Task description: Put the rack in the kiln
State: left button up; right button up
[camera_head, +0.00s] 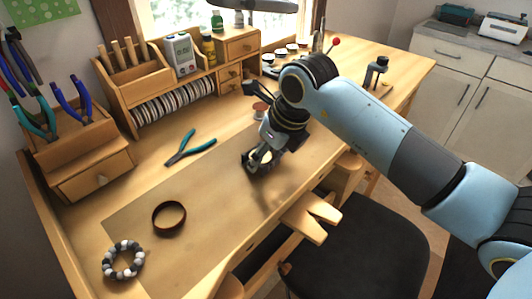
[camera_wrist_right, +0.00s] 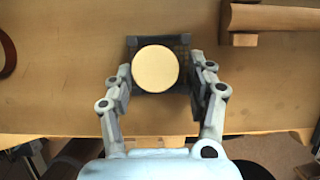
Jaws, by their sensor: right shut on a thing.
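My right gripper (camera_head: 262,160) is over the front middle of the bench. In the right wrist view the same gripper (camera_wrist_right: 160,82) is shut on the rack (camera_wrist_right: 140,85), a small dark square frame, with a finger at each side. A round cream disc (camera_wrist_right: 156,69) lies on the rack and covers most of it. In the head view the rack is partly hidden by the gripper, and whether it touches the bench I cannot tell. I cannot make out a kiln in either view. My left gripper is not in view.
Blue-handled pliers (camera_head: 190,147), a dark ring band (camera_head: 169,217) and a beaded bracelet (camera_head: 123,260) lie to the left on the bench. A wooden organizer (camera_head: 175,105) stands along the back. A wooden bench pin (camera_head: 312,216) juts from the front edge. The mat between is mostly clear.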

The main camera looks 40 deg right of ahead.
jog(key=o, duration=1.1)
jog(key=shift+f, duration=0.1)
jog(key=shift+o, duration=0.2)
